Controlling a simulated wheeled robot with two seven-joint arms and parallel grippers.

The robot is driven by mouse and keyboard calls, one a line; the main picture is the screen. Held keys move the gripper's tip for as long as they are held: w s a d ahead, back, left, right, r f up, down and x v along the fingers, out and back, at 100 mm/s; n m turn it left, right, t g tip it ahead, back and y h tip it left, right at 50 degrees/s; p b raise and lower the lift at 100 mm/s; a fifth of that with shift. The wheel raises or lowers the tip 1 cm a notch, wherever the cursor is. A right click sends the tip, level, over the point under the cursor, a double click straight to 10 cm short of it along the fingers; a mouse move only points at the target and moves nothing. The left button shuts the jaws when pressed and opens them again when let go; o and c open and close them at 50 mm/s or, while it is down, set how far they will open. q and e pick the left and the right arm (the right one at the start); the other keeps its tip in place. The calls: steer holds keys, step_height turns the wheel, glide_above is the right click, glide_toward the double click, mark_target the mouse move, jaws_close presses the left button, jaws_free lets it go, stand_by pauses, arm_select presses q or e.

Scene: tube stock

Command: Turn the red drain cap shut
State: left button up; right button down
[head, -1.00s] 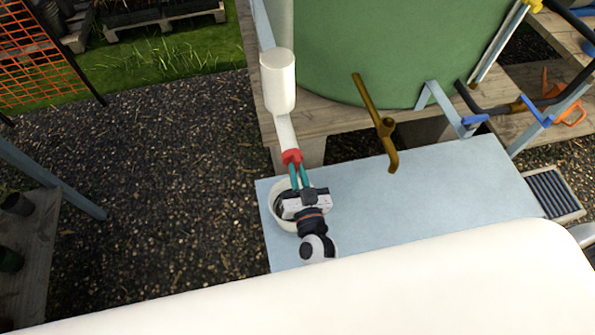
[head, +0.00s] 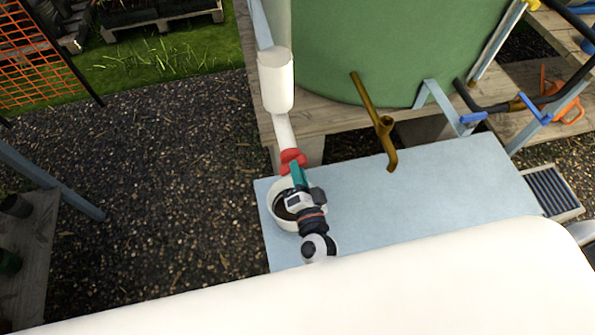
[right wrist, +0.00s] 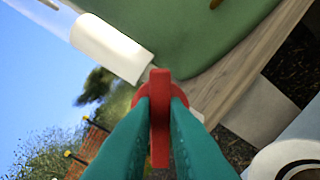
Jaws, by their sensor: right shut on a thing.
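The red drain cap (head: 291,158) sits on the lower end of a white pipe (head: 284,132). In the right wrist view the cap's red grip bar (right wrist: 160,118) stands between two teal fingers. My right gripper (head: 298,172) is shut on the cap, with a finger on each side of the bar. In the head view its fingers show nearly edge-on, one hiding the other. My left gripper is not in view.
A white bowl (head: 275,217) with dark contents stands below my right gripper on a pale blue bench (head: 400,200). A brass tap (head: 379,122) juts from the green tank (head: 400,45) to the right.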

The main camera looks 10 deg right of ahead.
steer(key=m, duration=0.2)
steer(key=m+b, duration=0.1)
steer(key=m, duration=0.3)
steer(key=shift+f+m+b, duration=0.25)
steer(key=shift+m+b, duration=0.05)
steer(key=shift+b, duration=0.05)
stand_by(0.5)
steer(key=c, duration=1.4)
jaws_free()
steer(key=shift+c, duration=0.2)
steer(key=s+b, duration=0.1)
steer(key=s, duration=1.1)
steer(key=shift+b, duration=0.35)
